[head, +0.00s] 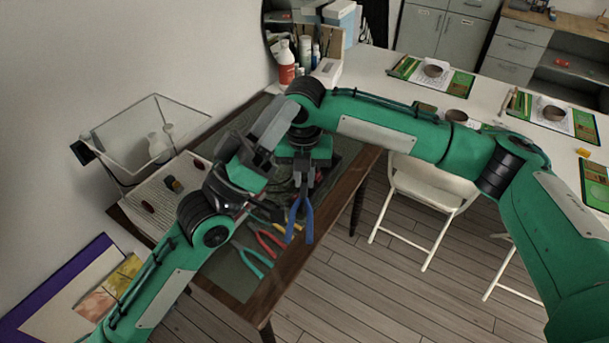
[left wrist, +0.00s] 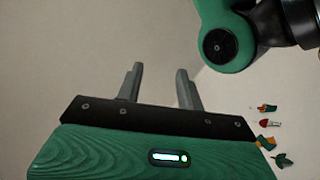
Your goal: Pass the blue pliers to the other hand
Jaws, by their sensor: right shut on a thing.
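The blue pliers (head: 307,222) hang below my right gripper (head: 303,182), handles downward, over the front edge of the dark wooden table. My right gripper is shut on their upper end, so the jaws are largely hidden. My left gripper (head: 274,126) is higher and to the left, beside my right wrist and apart from the pliers. In the left wrist view its two fingers (left wrist: 160,72) are spread with nothing between them. The pliers cannot be made out in that view.
Red pliers (head: 268,242), teal pliers (head: 255,263) and a yellow-handled tool lie on the table below. A clear bin (head: 135,160) stands at the left by the wall. A red-labelled bottle (head: 287,66) stands at the back. A white folding chair (head: 425,190) is right of the table.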

